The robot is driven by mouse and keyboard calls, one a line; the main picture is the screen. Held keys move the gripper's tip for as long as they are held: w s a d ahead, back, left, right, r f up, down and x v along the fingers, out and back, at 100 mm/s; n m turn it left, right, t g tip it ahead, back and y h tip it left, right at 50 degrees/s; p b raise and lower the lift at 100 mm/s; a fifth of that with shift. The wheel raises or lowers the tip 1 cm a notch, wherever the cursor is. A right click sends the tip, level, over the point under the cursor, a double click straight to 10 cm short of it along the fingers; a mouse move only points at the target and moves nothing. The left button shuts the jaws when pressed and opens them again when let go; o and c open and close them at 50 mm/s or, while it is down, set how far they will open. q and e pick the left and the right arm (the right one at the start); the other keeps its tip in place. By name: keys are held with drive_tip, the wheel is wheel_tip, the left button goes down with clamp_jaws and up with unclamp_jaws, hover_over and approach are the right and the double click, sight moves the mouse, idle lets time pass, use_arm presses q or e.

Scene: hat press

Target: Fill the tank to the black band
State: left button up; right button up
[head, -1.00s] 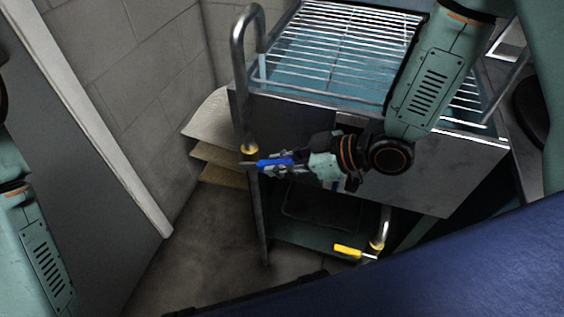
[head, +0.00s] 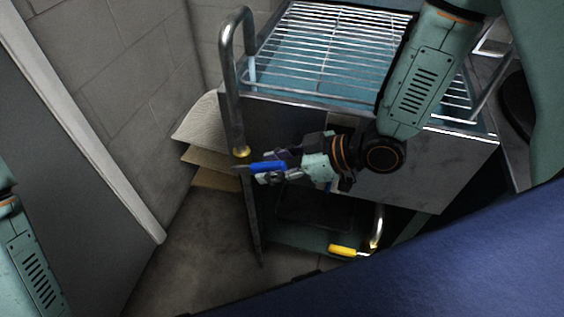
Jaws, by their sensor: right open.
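The metal tank (head: 420,178) stands at the right, with a wire rack (head: 335,45) over a blue-tinted inside. I cannot make out a black band or the water level. A bent steel pipe (head: 226,75) rises at the tank's left corner and ends in a brass fitting (head: 241,153). A blue lever (head: 266,167) sits just below that fitting. My right gripper (head: 268,168) is open, its fingers on either side of the lever; I cannot tell whether they touch it. A yellow lever (head: 342,250) sits by a lower pipe (head: 377,228). My left gripper is out of view.
Tan, layered boards (head: 205,150) stick out left of the tank, near the block wall (head: 130,70). A grey panel with a pale edge (head: 100,140) stands at the left. Bare floor (head: 195,245) lies between panel and tank. A dark blue surface (head: 460,265) hides the lower right.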

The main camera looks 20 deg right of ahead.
drive_tip(key=shift+v, duration=3.1)
drive_tip(key=shift+s+d+r, duration=0.25)
drive_tip(key=shift+s+d, duration=0.05)
drive_tip(key=shift+d, duration=0.05)
drive_tip(key=shift+s, duration=0.1)
drive_tip(key=s+d+f+m+g+h, duration=0.2)
drive_tip(key=s+f+m+g+h, duration=0.1)
drive_tip(key=s+f, duration=0.7)
drive_tip(key=s+d+f+m+g+h, duration=0.3)
drive_tip(key=s+f+m+h, duration=0.3)
drive_tip(key=s+f+m, duration=0.2)
drive_tip(key=shift+s+d+f+m+h, duration=0.3)
drive_tip(key=shift+s+f, duration=0.95)
drive_tip(key=shift+s, duration=0.4)
idle(1.0)
